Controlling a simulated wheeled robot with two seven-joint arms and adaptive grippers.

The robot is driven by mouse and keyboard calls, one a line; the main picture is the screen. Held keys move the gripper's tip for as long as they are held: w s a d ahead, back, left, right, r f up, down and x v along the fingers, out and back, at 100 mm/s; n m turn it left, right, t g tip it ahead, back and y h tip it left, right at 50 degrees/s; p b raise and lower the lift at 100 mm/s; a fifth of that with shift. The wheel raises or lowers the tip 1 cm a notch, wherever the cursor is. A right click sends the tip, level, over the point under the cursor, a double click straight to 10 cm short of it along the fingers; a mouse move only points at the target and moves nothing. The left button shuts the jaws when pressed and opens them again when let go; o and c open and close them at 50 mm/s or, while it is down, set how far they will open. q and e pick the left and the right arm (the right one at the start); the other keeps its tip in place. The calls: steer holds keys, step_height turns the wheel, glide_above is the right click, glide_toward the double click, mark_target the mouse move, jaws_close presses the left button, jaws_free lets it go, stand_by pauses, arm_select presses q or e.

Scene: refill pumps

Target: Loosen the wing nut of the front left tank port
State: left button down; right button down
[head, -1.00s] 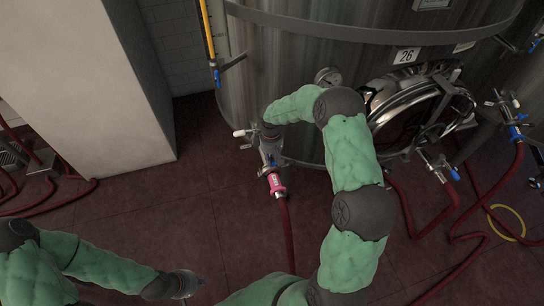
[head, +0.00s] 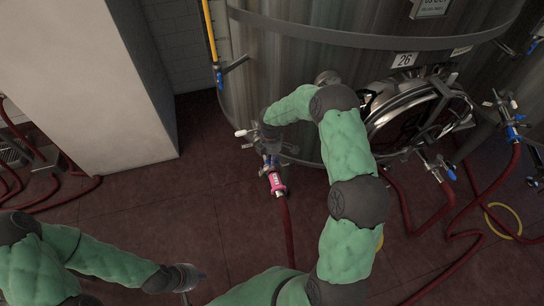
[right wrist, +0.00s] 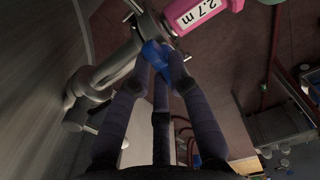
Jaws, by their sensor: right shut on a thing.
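The front left tank port (head: 262,138) sticks out low on the steel tank, with pale metal parts and a pink hose collar (head: 277,184) below it. In the head view my right gripper (head: 270,142) is at this port, mostly merged with its fittings. In the right wrist view my right gripper (right wrist: 164,58) is shut on a blue handle (right wrist: 154,52) beside the metal pipe (right wrist: 118,68). I cannot make out the wing nut clearly. The pink collar (right wrist: 197,12) there reads "2.7 m". My left gripper (head: 188,278) is low over the floor, away from the port; its fingers are unclear.
The large tank (head: 290,70) has a round manway door (head: 415,112) right of my right arm. Another port with a blue handle (head: 450,173) is below the door. Red hoses (head: 287,230) cross the floor. A white pillar (head: 95,80) stands left; floor between is clear.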

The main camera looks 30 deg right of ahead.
steer(key=shift+n, duration=0.6)
steer(key=c, duration=1.1)
jaws_free()
steer(key=shift+c, duration=0.2)
steer(key=shift+r, duration=0.1)
step_height(320, 180, up, 12)
steer(key=shift+a+f, duration=0.1)
steer(key=shift+f, duration=0.1)
